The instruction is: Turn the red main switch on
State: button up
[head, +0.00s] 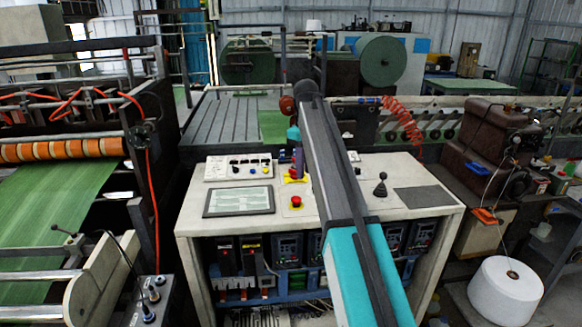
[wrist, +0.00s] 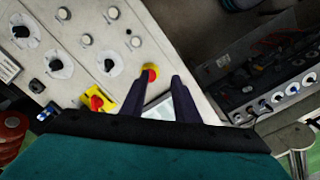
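The red main switch (wrist: 97,102) is a red handle on a yellow square plate, set in the pale panel top. In the wrist view it lies left of my gripper (wrist: 158,80), outside the left finger and apart from it. My two dark fingers are spread, with nothing held between them. In the head view the yellow plate (head: 291,179) shows just below my gripper (head: 298,168), partly covered by it. Whether the handle's position is on or off cannot be told.
A red mushroom button (wrist: 150,74) on a yellow ring appears between my fingertips in the wrist view; in the head view this button (head: 296,202) is nearer the front. A flat screen (head: 239,201), a knob panel (head: 238,168) and a black joystick (head: 381,186) share the console top.

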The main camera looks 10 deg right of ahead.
aim_at(292, 172)
jog(key=i, duration=0.85)
jog(key=z, duration=0.05)
